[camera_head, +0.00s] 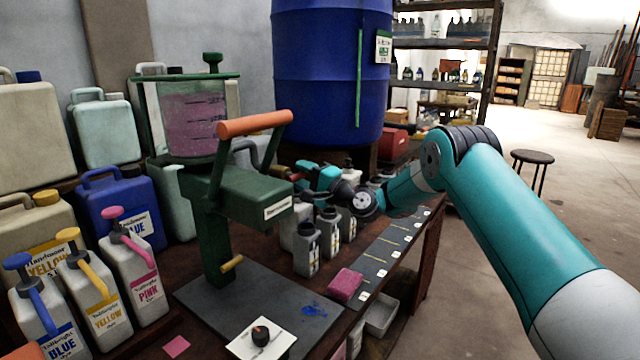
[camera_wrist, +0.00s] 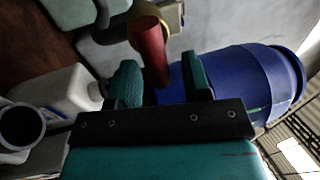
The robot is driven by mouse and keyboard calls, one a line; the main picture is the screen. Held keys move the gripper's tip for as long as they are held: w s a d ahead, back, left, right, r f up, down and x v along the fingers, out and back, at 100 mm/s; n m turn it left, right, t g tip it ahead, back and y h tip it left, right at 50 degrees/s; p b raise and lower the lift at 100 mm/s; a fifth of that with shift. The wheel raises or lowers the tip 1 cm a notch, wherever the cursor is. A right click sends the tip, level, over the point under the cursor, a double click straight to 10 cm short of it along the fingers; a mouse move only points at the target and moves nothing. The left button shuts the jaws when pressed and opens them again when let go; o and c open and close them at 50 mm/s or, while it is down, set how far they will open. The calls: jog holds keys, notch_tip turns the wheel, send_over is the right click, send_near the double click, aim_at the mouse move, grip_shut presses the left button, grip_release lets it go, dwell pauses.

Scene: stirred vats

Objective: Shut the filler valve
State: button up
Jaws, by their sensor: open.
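A red handle with a brass-coloured collar (camera_wrist: 151,52), which looks like the filler valve's, reaches between the two fingers of my gripper (camera_wrist: 162,78) in the wrist view. My gripper is open, with a finger on either side of the handle; I cannot tell if either touches it. In the head view my gripper (camera_head: 305,176) is beside the dark green filler machine (camera_head: 245,195), at its far right side. Only a small red and brass bit of the valve (camera_head: 292,176) shows there; the machine hides the rest.
The filler has an orange-handled lever (camera_head: 254,123) and a hopper of pink liquid (camera_head: 192,120). Grey bottles (camera_head: 306,250) stand close below my gripper. A pink sponge (camera_head: 345,284) lies on the bench. A large blue drum (camera_head: 330,70) stands behind; several dye jugs (camera_head: 130,265) stand left.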

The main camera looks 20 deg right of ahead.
jog(key=b+v, duration=1.5)
jog(key=v, duration=0.2)
jog(key=s+a+f+n+g, duration=0.1)
jog(key=s+a+n+g, duration=0.4)
jog(key=s+a, duration=0.3)
jog(key=s+a+f+n+g, duration=0.2)
jog(key=s+a+n+g, duration=0.35)
jog(key=a, duration=0.45)
jog(key=s+d+f+n+g+h, duration=0.1)
jog(key=s+f+n+g+h, duration=0.25)
jog(key=s, duration=0.85)
jog(key=s+d+f+n+g+h, duration=0.1)
jog(key=s+f+n+g+h, duration=0.2)
jog(key=s, duration=0.9)
notch_tip(320, 180, up, 21)
jog(key=n+h+p, duration=0.1)
jog(key=p, duration=2)
jog(key=shift+w+f+t, duration=0.2)
jog(key=shift+w+t, duration=0.05)
jog(key=shift+t, duration=0.05)
